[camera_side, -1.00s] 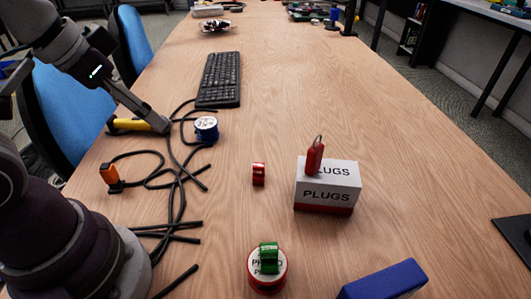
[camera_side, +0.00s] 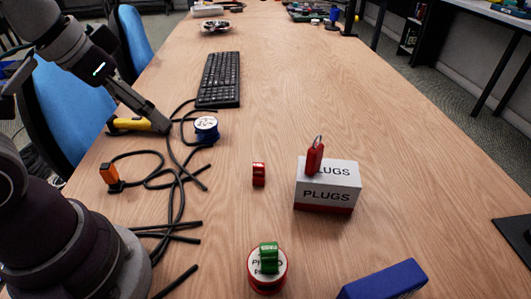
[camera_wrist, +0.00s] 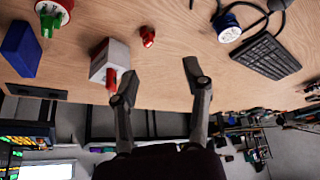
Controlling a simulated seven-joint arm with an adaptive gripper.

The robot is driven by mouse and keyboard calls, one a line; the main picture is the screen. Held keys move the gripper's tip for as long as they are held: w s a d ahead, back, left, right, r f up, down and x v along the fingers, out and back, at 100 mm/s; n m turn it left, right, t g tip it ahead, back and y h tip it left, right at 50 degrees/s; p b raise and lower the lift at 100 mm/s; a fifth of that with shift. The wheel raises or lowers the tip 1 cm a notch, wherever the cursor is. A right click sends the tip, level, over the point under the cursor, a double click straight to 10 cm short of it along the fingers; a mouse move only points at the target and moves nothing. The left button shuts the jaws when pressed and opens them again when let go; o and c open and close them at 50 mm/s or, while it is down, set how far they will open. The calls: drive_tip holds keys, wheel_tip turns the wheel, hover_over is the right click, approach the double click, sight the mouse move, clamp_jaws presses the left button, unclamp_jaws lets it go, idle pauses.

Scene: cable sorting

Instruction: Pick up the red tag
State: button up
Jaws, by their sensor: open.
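The red tag (camera_side: 314,157), with a thin metal loop at its top, stands on the white and red PLUGS box (camera_side: 326,196) right of the table's middle. In the wrist view, the tag (camera_wrist: 111,79) shows at the box's edge, left of the fingers. My gripper (camera_wrist: 160,78) is open and empty, its two fingers well apart. In the side view, my gripper (camera_side: 160,122) is at the left, near the yellow tool and apart from the tag. One finger partly hides the other there.
A small red piece (camera_side: 258,174) lies between the cables (camera_side: 178,185) and the box. A green piece (camera_side: 268,257) sits on a round red-and-white tin (camera_side: 267,284). A blue block (camera_side: 385,281), blue spool (camera_side: 206,128), yellow tool (camera_side: 128,126) and keyboard (camera_side: 219,80) lie around. The table's right side is fairly clear.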

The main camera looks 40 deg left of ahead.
drive_tip(key=w+f+n+g, duration=0.2)
drive_tip(key=w+n, duration=0.5)
drive_tip(key=n, duration=0.3)
drive_tip(key=n+h, duration=0.3)
drive_tip(key=n, duration=1.1)
approach(258, 164)
drive_tip(key=shift+n+g+h, duration=0.3)
drive_tip(key=shift+n+g, duration=0.1)
drive_tip(key=shift+n, duration=0.1)
drive_tip(key=x, duration=1)
drive_tip(key=shift+w+a+f, duration=0.15)
drive_tip(key=shift+w, duration=0.15)
clamp_jaws()
